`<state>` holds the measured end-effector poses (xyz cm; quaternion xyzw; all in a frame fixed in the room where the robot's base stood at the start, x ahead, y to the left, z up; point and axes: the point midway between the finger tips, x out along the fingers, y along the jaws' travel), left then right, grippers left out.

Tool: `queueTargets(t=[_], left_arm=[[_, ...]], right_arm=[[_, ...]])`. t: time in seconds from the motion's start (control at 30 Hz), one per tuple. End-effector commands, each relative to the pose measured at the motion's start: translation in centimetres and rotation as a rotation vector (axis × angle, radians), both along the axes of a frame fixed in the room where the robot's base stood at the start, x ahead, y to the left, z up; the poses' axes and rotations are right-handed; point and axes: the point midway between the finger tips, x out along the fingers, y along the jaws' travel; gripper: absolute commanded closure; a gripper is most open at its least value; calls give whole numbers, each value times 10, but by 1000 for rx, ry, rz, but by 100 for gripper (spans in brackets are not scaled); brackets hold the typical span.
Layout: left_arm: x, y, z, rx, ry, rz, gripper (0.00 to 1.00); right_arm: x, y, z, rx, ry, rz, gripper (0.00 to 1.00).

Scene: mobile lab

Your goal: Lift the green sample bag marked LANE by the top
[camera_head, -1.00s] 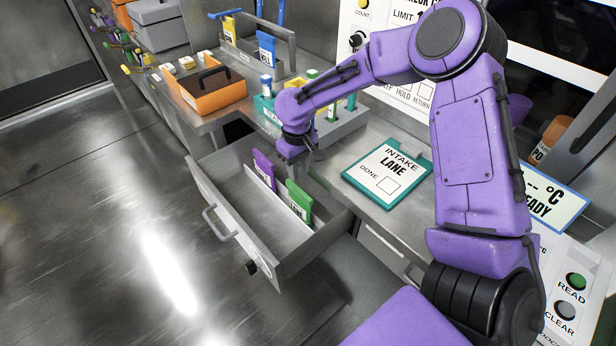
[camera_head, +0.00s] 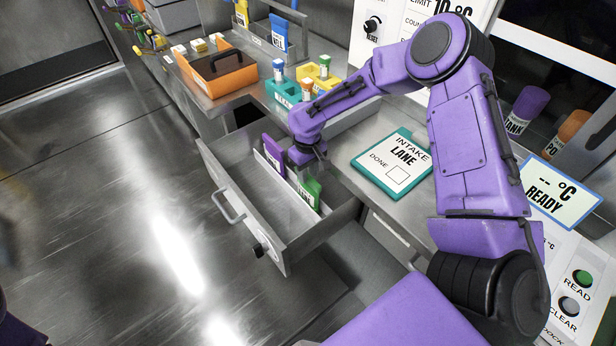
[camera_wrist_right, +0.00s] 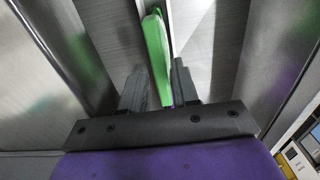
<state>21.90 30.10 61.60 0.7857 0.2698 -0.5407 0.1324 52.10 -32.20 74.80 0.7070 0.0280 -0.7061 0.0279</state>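The green sample bag (camera_head: 309,194) stands upright in the open drawer, its marking partly legible. My right gripper (camera_head: 310,170) is over the drawer, pointing down just above and behind the green bag's top. In the right wrist view, the green bag (camera_wrist_right: 155,58) shows edge-on between the two dark fingers (camera_wrist_right: 160,85). The fingers are apart, with a gap visible on the left side of the bag; whether the right finger touches it I cannot tell. My left gripper is not in view.
A purple bag (camera_head: 273,155) stands farther back in the same drawer (camera_head: 243,203), along a pale divider. The drawer walls are close around the gripper. The teal INTAKE LANE board (camera_head: 392,165) lies on the counter to the right. An orange carrier (camera_head: 222,75) sits farther back.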

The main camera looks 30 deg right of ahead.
Motion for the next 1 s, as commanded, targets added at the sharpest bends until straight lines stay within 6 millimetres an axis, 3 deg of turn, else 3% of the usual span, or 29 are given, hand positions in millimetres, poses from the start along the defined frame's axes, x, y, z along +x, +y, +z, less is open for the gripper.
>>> queueTargets(t=[0.37, 0.47, 0.5, 0.87, 1.0], left_arm=[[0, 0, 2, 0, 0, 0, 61], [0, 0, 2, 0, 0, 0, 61], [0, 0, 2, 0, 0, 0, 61], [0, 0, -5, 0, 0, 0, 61], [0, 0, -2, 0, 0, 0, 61]], right_arm=[[0, 0, -2, -1, 0, 0, 70], [0, 0, -3, -1, 0, 0, 96], [0, 0, -3, -1, 0, 0, 100], [0, 0, -1, 3, -2, -2, 100], [1, 0, 35, -3, -5, 1, 100]])
